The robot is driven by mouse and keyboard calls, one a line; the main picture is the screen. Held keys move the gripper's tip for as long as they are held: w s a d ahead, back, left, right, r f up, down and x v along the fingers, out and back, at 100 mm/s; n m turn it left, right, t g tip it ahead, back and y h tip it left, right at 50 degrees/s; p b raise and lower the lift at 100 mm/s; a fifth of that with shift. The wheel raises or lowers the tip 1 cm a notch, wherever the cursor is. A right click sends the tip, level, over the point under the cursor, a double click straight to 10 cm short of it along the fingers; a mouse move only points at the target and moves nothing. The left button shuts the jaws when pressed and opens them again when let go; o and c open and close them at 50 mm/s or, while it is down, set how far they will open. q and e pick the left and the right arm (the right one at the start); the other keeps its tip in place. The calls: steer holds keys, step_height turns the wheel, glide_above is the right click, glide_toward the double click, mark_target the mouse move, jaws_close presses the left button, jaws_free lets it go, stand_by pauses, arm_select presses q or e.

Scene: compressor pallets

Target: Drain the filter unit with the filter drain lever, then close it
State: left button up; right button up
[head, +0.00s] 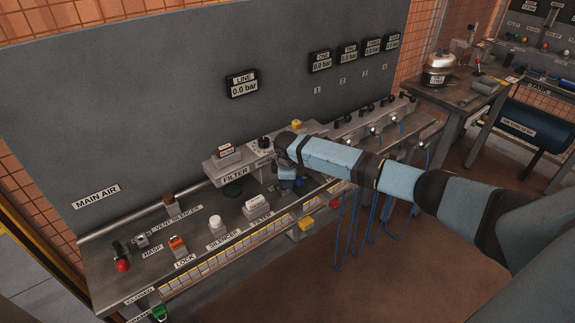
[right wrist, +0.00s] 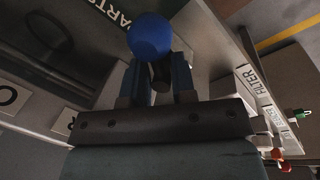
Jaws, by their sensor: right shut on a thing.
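The filter unit (head: 222,163) is a grey block labelled FILTER on the bench against the grey panel, in the middle of the head view. My right gripper (head: 288,182) is at its right front, with the wrist hiding that area. In the right wrist view my right gripper (right wrist: 158,75) is shut, its two blue fingers around a dark stem. A round blue knob (right wrist: 150,37) on this lever shows at the fingertips. The head view does not show the lever, so I cannot tell its angle. My left gripper is not in view.
The bench (head: 150,262) holds a red knob (head: 122,265), an orange lock (head: 177,244) and white silencer and filter parts (head: 217,224). The line gauge (head: 242,84) reads 0.0 bar. Blue hoses (head: 352,230) hang at the bench front. The floor before it is clear.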

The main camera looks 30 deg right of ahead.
steer(key=m+p, duration=0.3)
steer(key=p, duration=0.1)
steer(key=m+p, duration=0.2)
steer(key=shift+s+a+r+m+g+h, duration=0.2)
steer(key=shift+a+r+m+g+h, duration=0.1)
steer(key=shift+g+h, duration=0.1)
steer(key=shift+a+f+m+p, duration=0.1)
steer(key=shift+m+p, duration=0.7)
steer(key=shift+p, duration=0.05)
steer(key=shift+a+f+m+g+p, duration=0.1)
steer(key=shift+m+g+p, duration=0.2)
steer(key=shift+m+p, duration=0.5)
steer(key=shift+m, duration=0.7)
steer(key=shift+f, duration=0.1)
steer(key=o, duration=0.7)
steer(key=a+r, duration=0.1)
steer(key=r, duration=0.8)
steer(key=a+r, duration=0.1)
steer(key=r, duration=0.3)
steer(key=shift+s+a+r, duration=0.15)
steer(key=shift+a+r, duration=0.15)
steer(key=shift+a, duration=0.05)
